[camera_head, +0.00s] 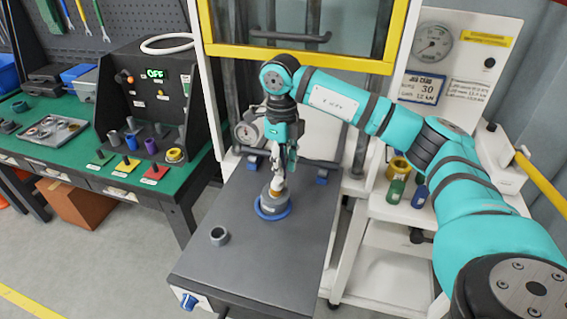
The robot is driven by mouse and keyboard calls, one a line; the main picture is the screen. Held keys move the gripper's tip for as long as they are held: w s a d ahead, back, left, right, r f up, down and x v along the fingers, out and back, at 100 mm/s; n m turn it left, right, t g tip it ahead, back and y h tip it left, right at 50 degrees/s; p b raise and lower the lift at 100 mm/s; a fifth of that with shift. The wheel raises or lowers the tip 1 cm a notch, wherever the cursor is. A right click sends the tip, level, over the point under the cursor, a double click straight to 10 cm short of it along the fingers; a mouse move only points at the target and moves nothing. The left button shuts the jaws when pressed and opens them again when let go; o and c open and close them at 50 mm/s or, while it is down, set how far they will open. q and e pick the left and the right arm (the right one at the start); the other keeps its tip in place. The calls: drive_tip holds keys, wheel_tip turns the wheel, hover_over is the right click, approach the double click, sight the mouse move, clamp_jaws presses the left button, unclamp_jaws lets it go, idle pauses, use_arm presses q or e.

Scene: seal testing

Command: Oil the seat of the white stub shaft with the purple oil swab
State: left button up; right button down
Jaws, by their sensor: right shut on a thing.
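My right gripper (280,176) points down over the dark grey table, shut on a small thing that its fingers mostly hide. Just below the fingertips stands a grey round fixture (272,203) with an orange-tan part at its top and a blue ring (273,213) around its base. I cannot tell whether the held thing touches it. A purple cylinder (151,146) stands among grey ones on the green bench; I cannot tell if it is the swab. I cannot clearly pick out the white stub shaft. My left gripper is not in view.
A grey ring (219,236) lies on the dark table (245,265), with free room around it. The green bench (75,152) at left carries a black panel (140,85) and a tray (45,132). Green and blue bottles stand on the white cart (385,207) at right.

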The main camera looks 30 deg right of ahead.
drive_tip(key=shift+d, duration=0.2)
wheel_tip(320, 180, up, 9)
drive_tip(key=p, duration=0.6)
drive_tip(key=shift+s+d, duration=0.15)
drive_tip(key=shift+d, duration=0.25)
drive_tip(key=shift+f, duration=0.15)
